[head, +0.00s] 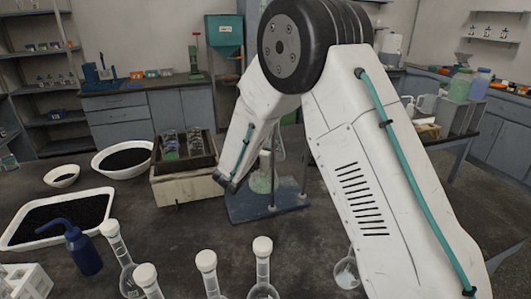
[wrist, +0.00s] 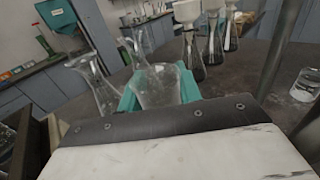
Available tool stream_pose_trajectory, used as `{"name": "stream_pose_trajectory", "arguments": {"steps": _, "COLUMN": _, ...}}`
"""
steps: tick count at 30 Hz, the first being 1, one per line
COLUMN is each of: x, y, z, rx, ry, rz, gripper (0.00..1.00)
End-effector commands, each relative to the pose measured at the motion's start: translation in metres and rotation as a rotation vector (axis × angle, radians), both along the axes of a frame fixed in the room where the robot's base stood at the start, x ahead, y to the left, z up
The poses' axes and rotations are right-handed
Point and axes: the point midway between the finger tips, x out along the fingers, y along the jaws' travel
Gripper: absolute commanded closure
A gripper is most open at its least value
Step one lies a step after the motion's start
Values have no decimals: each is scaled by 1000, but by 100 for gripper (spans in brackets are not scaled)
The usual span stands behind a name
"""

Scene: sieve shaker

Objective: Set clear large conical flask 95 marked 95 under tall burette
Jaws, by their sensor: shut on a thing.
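A clear conical flask (wrist: 158,88) is between the teal fingers of my gripper (wrist: 160,85) in the wrist view, and the gripper is shut on it. In the head view a clear flask (head: 263,180) shows beside the end of my arm, over a blue stand base (head: 248,210) with upright metal rods. My fingers are mostly hidden there by my arm. No marking 95 can be read. A second clear flask (wrist: 93,82) stands left of the held one in the wrist view. The burette cannot be clearly made out; a metal rod (wrist: 281,45) crosses the wrist view at right.
A box (head: 180,187) with glassware stands left of the base. White bowls, a tray of dark grains (head: 55,218) and a blue wash bottle (head: 82,250) lie further left. Several stoppered flasks (head: 207,270) line the front. Dark table is bare between.

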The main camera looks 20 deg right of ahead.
Motion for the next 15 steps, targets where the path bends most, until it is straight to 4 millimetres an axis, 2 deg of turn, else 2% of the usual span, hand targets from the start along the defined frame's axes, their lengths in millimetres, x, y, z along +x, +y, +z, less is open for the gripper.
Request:
{"name": "stream_pose_trajectory", "arguments": {"steps": 3, "x": 0, "y": 1, "z": -18, "rx": -3, "ry": 3, "rz": 1, "gripper": 100}}
{"name": "stream_pose_trajectory", "arguments": {"steps": 6, "x": 0, "y": 1, "z": -27, "rx": -2, "ry": 2, "rz": 2, "gripper": 100}}
{"name": "stream_pose_trajectory", "arguments": {"steps": 15, "x": 0, "y": 1, "z": -29, "rx": -1, "ry": 1, "rz": 1, "gripper": 100}}
